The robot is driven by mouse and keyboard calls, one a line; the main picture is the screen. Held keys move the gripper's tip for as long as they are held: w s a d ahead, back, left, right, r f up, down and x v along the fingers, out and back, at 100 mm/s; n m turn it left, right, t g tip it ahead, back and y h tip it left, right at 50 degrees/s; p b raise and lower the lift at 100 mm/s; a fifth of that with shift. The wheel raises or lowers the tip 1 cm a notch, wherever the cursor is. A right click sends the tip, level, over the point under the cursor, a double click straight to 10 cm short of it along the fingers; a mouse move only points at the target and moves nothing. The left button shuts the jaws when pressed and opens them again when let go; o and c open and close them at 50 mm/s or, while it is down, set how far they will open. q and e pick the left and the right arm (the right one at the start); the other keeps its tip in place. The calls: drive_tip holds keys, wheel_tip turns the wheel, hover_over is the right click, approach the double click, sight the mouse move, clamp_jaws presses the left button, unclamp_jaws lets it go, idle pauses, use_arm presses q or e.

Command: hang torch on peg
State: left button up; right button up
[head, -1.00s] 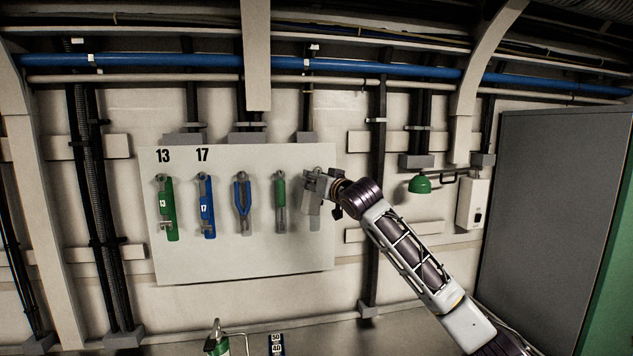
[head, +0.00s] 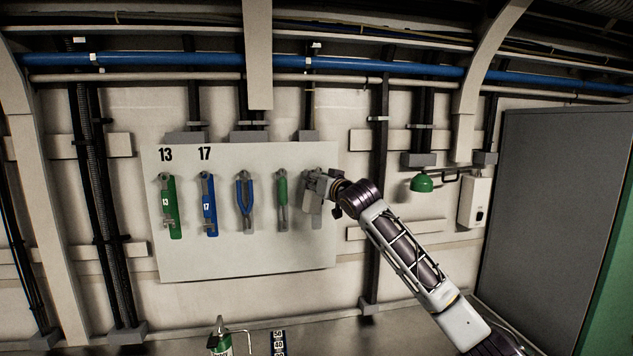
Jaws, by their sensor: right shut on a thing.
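My right gripper (head: 312,185) is at the right end of the pale tool board (head: 210,258), close against its face. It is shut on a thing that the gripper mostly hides. A grey shape (head: 314,218) shows just below the fingers, probably the torch, though I cannot tell it from a painted outline or shadow. The peg there is hidden behind the gripper, so I cannot tell whether the held thing touches it. My left gripper is out of view.
On the board hang a green tool (head: 168,207), a blue tool (head: 208,205), a blue forked tool (head: 244,200) and a green-handled tool (head: 282,195), close left of my gripper. Below stand a green-and-white can (head: 221,343) and a blue numbered strip (head: 278,342). A grey cabinet (head: 545,220) is at right.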

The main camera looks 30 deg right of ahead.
sight(311, 146)
drive_tip(key=o, duration=1.3)
drive_tip(key=shift+r, duration=5.05)
drive_tip(key=shift+f, duration=0.1)
